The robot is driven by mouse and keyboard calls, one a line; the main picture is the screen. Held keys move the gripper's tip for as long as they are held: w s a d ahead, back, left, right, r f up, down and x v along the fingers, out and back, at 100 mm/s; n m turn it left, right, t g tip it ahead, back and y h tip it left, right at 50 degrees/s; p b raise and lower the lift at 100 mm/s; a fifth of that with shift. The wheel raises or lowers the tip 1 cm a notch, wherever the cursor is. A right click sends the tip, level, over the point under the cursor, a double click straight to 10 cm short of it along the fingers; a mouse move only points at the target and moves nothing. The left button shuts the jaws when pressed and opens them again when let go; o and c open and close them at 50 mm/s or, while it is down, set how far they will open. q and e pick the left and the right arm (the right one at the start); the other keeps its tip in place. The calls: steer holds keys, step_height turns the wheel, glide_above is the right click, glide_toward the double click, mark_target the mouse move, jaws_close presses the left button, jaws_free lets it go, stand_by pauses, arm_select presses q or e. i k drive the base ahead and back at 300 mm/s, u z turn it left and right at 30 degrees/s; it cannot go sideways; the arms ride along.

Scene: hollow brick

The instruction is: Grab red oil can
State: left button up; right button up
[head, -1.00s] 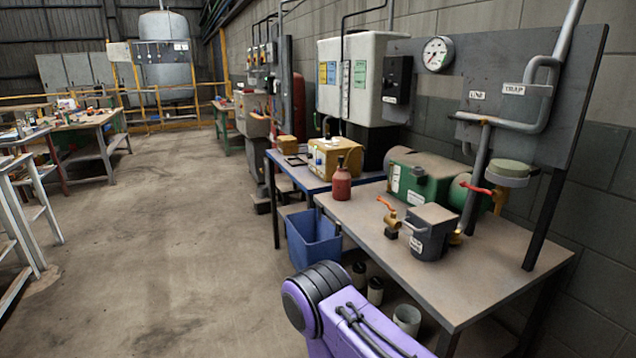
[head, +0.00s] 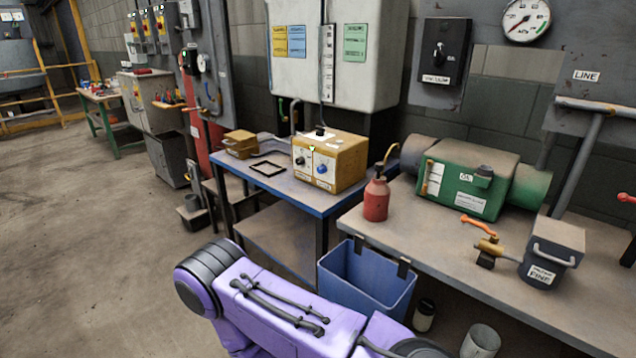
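The red oil can (head: 376,200) stands upright in the head view, on the left end of the brown-topped workbench (head: 450,238). It has a dark cap and a thin curved spout rising up and to the right. A purple arm link of mine (head: 270,300) crosses the lower middle of the view, below and in front of the benches, apart from the can. Neither of my grippers shows in the view.
A blue bin (head: 366,280) hangs at the bench front below the can. A green pump unit (head: 468,180) stands right of the can, with a brass valve (head: 488,246) and a grey pot (head: 552,252). A yellow box (head: 330,160) sits on the blue-edged table. The floor at left is clear.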

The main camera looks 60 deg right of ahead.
mark_target(376, 192)
steer(key=i, duration=1)
steer(key=z, duration=2.7)
